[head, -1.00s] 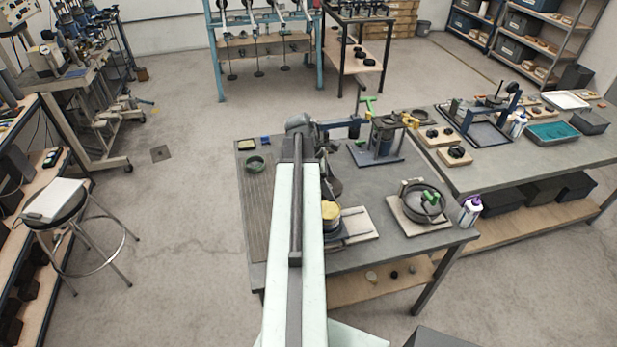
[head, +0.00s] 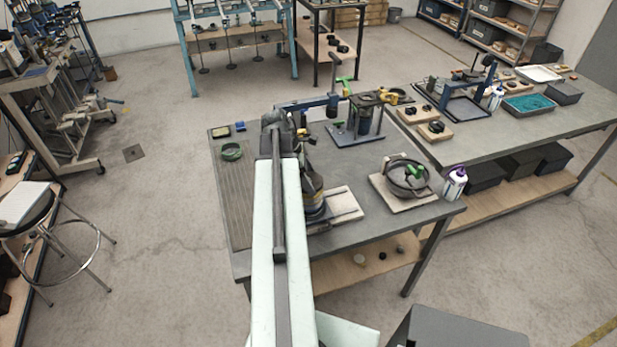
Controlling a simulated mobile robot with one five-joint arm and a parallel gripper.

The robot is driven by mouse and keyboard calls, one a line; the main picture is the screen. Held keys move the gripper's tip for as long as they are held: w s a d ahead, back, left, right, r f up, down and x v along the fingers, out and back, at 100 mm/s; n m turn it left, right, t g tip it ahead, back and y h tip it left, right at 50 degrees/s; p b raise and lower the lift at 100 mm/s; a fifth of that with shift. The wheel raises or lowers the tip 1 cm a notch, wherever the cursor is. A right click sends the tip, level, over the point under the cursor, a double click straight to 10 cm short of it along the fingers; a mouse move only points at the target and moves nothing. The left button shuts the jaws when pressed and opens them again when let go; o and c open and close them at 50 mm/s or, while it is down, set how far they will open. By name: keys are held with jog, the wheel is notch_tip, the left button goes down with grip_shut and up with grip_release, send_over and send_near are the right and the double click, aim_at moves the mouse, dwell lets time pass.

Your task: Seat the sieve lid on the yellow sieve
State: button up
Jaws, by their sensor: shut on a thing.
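The sieve (head: 317,212) stands near the middle of the grey bench, just right of my arm, with only a little yellow showing at its side. A dark round lid (head: 313,183) is over it and covers its top from this camera. I cannot tell whether the lid touches the rim all round or is tilted. My gripper (head: 305,138) is at the far end of my pale arm, above the lid, shut on it. The jaws are small and dark, and my arm hides part of them and the left side of the sieve.
A pale board (head: 345,205) lies right of the sieve. A blue-based fixture (head: 357,128) is behind.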

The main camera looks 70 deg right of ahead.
jog(key=shift+f, duration=0.6)
jog(key=shift+f+b, duration=0.35)
jog(key=shift+b, duration=0.25)
jog(key=o, duration=1.5)
jog(key=shift+c, duration=0.2)
jog(key=shift+r, duration=0.1)
jog(key=p+v, duration=0.7)
jog(key=v, duration=0.1)
jog(key=shift+p, duration=0.3)
